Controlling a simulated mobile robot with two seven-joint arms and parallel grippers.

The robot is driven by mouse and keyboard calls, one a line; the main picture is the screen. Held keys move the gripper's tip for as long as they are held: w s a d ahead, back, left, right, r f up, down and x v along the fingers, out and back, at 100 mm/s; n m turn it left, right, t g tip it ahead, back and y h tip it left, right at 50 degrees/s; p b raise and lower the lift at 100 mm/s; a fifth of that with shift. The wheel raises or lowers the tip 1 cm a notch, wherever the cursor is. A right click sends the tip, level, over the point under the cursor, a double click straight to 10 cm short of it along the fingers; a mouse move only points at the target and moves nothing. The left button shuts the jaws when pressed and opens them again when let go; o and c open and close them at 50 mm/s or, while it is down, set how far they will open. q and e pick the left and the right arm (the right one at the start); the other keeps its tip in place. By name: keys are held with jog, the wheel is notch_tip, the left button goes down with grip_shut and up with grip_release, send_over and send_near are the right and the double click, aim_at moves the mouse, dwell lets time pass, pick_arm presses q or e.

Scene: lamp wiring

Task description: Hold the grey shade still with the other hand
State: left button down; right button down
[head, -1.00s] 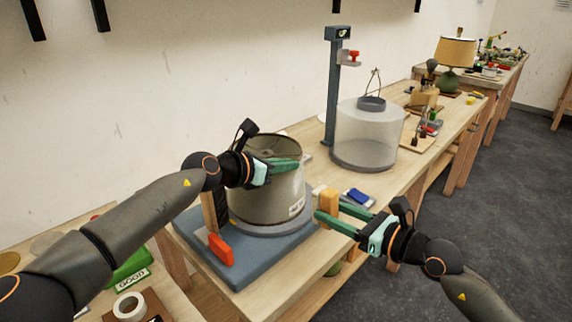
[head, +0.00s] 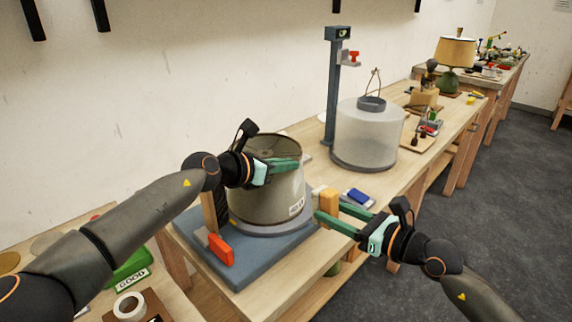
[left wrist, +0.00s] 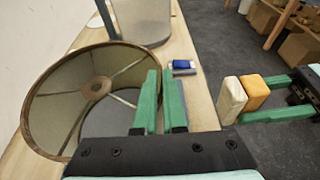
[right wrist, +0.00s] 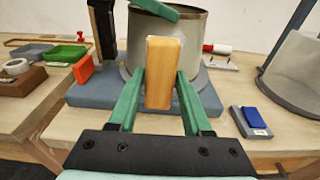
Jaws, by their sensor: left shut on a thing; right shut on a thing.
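The grey shade (head: 265,200) is an open drum with a wire spider inside its top, standing upright on a round disc on a blue-grey base (head: 270,262). My left gripper (head: 297,163) reaches across its top opening, shut at the right side of the rim. In the left wrist view its fingers (left wrist: 162,98) lie beside the rim of the shade (left wrist: 75,68); the exact contact is hidden. My right gripper (head: 330,208) is shut on an orange and cream block (head: 329,201), close to the shade's right side. In the head view a narrow gap shows between block and shade.
A pale translucent shade (head: 365,135) stands behind to the right, near a tall blue-grey post (head: 333,90). A red-orange piece (head: 221,250) is at the base's front left. A blue and grey pad (head: 358,197) lies on the bench right of the base.

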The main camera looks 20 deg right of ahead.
dwell(0.3)
jog(key=shift+n+g+y, duration=0.3)
jog(key=shift+n+y, duration=0.3)
jog(key=shift+y, duration=0.3)
jog(key=shift+w+a+f, duration=0.15)
jog(key=shift+w+a, duration=0.1)
jog(key=shift+w, duration=0.7)
jog(key=shift+w+a+f, duration=0.1)
jog(key=shift+w+a, duration=0.1)
jog(key=shift+w, duration=0.7)
jog(key=shift+w+a+f, duration=0.15)
jog(key=shift+w+a, duration=0.1)
jog(key=shift+w, duration=0.7)
jog(key=shift+x, duration=1.25)
jog(key=shift+d, duration=0.1)
